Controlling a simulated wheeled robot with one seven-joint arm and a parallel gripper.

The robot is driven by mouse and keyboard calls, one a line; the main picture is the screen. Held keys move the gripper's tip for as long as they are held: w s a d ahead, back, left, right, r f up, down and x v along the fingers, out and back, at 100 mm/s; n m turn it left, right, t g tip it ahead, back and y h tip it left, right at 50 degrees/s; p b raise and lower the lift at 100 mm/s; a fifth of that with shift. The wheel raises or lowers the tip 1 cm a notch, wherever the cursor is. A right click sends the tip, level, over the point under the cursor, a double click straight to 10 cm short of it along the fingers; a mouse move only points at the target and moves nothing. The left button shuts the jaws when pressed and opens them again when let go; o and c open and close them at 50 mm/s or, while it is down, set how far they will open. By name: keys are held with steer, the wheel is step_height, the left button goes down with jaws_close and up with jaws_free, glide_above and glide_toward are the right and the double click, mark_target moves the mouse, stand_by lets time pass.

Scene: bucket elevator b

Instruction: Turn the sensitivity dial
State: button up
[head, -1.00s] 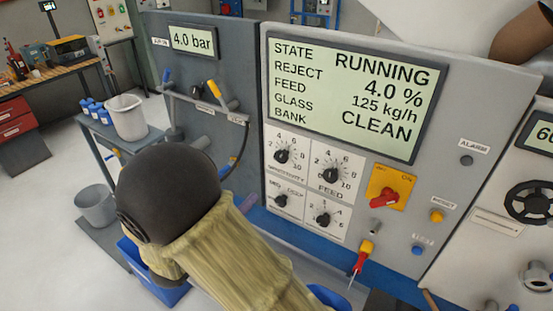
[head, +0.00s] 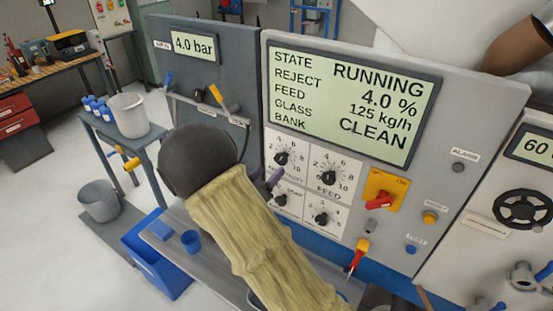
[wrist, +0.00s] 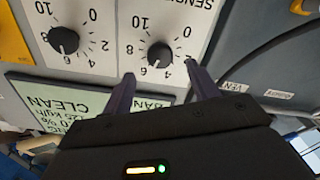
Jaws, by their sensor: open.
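The sensitivity dial (head: 281,158) is a black knob on a white plate with a number scale, at the upper left of a group of dials. In the wrist view the sensitivity dial (wrist: 160,54) appears upside down, under part of its label. My gripper (wrist: 164,84) is open, with its two dark purple fingers apart and the knob just beyond the gap between their tips. I see no contact with the knob. In the head view my gripper (head: 266,180) is at the lower left of the dial, partly hidden by my arm, and covers part of the label.
The feed dial (head: 328,177) is just right of the sensitivity dial, with two smaller dials below. A red switch on a yellow plate (head: 381,192) and a red-handled screwdriver (head: 357,254) are further right. The display (head: 348,103) is above.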

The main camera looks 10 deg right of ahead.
mark_target(280, 161)
steer(key=p+x, duration=0.1)
steer(key=x, duration=0.4)
steer(key=shift+w+d+p, duration=0.1)
steer(key=shift+w+p, duration=0.05)
steer(key=shift+p, duration=0.2)
steer(key=shift+f, duration=0.1)
steer(key=c, duration=1)
